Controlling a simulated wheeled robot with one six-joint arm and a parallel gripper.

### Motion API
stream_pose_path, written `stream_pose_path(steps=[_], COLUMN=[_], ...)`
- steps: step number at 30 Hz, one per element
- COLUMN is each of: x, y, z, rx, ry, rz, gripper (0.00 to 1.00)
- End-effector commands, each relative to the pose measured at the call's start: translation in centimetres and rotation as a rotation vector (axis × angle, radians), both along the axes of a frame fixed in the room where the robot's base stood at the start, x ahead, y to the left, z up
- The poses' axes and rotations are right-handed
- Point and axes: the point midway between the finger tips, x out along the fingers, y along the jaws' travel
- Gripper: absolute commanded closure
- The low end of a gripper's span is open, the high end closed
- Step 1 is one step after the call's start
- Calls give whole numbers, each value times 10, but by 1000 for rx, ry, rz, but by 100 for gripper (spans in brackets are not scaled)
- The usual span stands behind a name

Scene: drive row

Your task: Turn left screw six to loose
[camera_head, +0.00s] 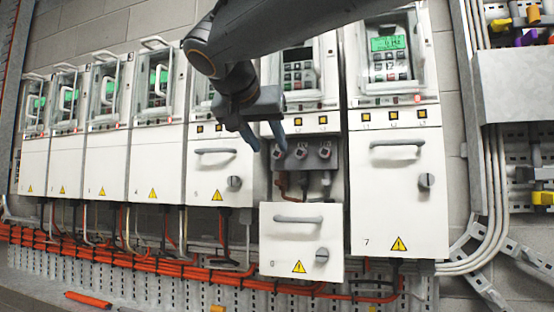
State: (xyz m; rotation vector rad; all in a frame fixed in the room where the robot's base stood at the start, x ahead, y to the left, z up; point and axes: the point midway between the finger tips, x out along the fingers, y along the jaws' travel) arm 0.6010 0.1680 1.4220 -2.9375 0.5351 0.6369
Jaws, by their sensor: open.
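Drive six is the unit with a dark display (297,55) and its lower cover (301,247) hanging down low. Above that cover a grey terminal block (312,162) is exposed, with three reddish screws in a row. The left screw (279,152) is at the block's left end, just right of my gripper's fingertips and partly crowded by them. My gripper (265,138) comes in from above, its two blue-grey fingers spread, with nothing seen between them. I cannot tell whether a finger touches the screw. The slot angle of the screw is too small to read.
Drive seven (400,190) stands close on the right with its cover shut and display lit green. Drive five (217,165) stands close on the left, cover shut. The lowered cover's handle (298,219) sticks out below the block. Orange cables (190,268) run along the bottom.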

Motion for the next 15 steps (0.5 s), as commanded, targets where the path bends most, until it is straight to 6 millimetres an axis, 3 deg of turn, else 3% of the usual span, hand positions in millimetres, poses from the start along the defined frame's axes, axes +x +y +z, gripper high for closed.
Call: stream_pose_path(steps=[1, 4, 15], x=[-2, 1, 49], y=[2, -2, -29], z=[11, 19, -1], rx=[13, 25, 23], ry=[-27, -50, -47], rz=[-7, -21, -35], gripper=[58, 58, 58])
